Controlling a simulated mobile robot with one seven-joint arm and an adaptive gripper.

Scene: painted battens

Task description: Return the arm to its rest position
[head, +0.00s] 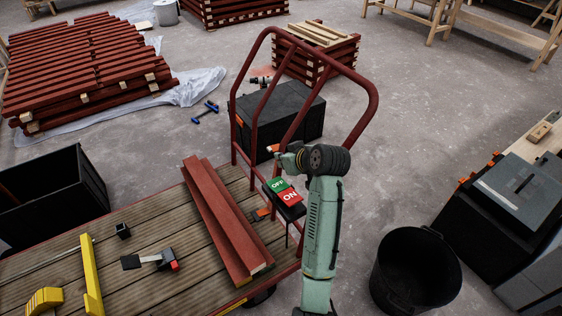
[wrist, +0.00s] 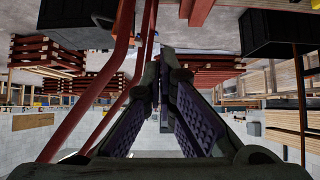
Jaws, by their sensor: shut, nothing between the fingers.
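My arm (head: 320,230) is pale green and rises from the bottom of the head view, beside the trolley's red handle. Its dark wrist joint (head: 328,160) is bent near the handle's right post. In the head view I cannot make out the fingers. In the wrist view my gripper (wrist: 166,75) shows its two dark, ridged fingers closing together at the tips, with nothing held between them. The red tubes of the trolley handle (wrist: 118,70) pass close on the left in that view, apart from the fingers as far as I can tell.
The red handle (head: 369,90) stands at the end of the plank-decked trolley (head: 150,210), which bears red battens (head: 222,220). An OFF/ON switch box (head: 287,194) is beside my arm.

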